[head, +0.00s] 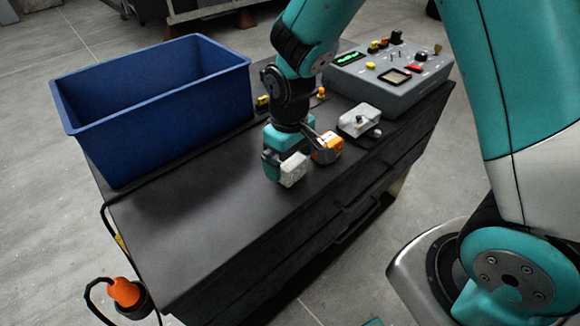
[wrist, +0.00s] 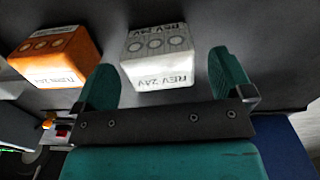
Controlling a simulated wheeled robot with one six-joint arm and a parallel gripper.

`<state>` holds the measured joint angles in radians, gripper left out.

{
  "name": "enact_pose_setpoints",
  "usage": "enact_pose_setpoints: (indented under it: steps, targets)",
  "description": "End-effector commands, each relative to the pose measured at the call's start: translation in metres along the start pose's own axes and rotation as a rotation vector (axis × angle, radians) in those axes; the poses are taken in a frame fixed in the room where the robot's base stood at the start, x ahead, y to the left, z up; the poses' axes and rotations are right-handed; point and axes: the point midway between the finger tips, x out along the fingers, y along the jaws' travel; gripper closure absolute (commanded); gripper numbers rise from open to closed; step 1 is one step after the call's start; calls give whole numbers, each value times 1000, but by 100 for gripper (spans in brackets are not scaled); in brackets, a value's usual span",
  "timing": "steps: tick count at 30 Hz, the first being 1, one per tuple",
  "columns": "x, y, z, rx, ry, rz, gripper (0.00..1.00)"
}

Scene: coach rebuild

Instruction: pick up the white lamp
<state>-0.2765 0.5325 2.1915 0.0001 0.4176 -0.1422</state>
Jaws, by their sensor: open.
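The white lamp (head: 293,170) is a small pale block on the dark cabinet top, at my gripper (head: 279,162). In the wrist view, the white lamp (wrist: 157,58) shows round marks and the print "REV 24V". It lies between the lines of my two teal fingers (wrist: 164,75), nearer the left one, with gaps on both sides. My gripper is open and holds nothing. In the head view my gripper hides part of the lamp's surroundings, and I cannot tell how deep the lamp sits between the fingers.
A similar orange lamp (head: 327,148) stands close by, left of the white one in the wrist view (wrist: 57,55). A pale device (head: 359,121) and a grey control box (head: 393,85) are farther back. A blue bin (head: 160,115) stands left. The cabinet's front left top (head: 190,225) is clear.

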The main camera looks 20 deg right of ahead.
Motion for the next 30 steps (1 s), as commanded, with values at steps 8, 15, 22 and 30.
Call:
enact_pose_setpoints:
  steps: [8, 15, 22, 30]
  targets:
    - [30, 0, 1, 0, -1, 0, 2]
    - [30, 0, 1, 0, 0, 0, 11]
    - [30, 0, 1, 0, 0, 0, 59]
    - [28, 0, 0, 0, 1, 0, 58]
